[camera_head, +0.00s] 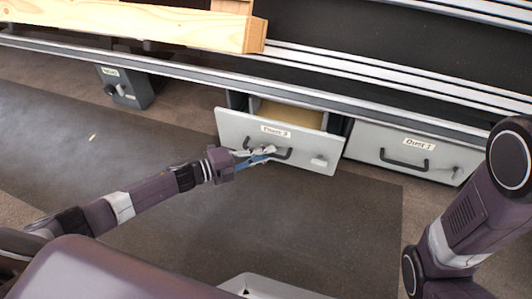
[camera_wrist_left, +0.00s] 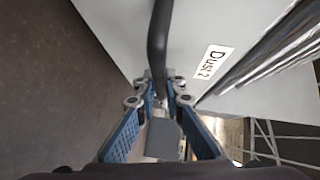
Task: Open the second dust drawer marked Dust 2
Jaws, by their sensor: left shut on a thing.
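The drawer (camera_head: 235,125) under the line bears a label reading Dust 2, clearest in the wrist view (camera_wrist_left: 212,66). It stands partly open, its front out from the frame, with tan material (camera_head: 288,113) inside. Its dark bar handle (camera_head: 286,154) is on the front below the label; it also shows in the wrist view (camera_wrist_left: 158,45). My left gripper (camera_head: 266,154) is shut on this handle, and its blue-padded fingers (camera_wrist_left: 162,92) sit either side of the bar. A small light latch (camera_head: 319,160) is right of the handle. My right gripper is outside the view.
A neighbouring shut drawer (camera_head: 370,143) with its own handle and label is at the right. A dark box (camera_head: 125,86) hangs at the left. A wooden beam (camera_head: 150,20) lies above the metal rail (camera_head: 200,73). The dark floor mat (camera_head: 330,215) before the drawer looks mostly clear.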

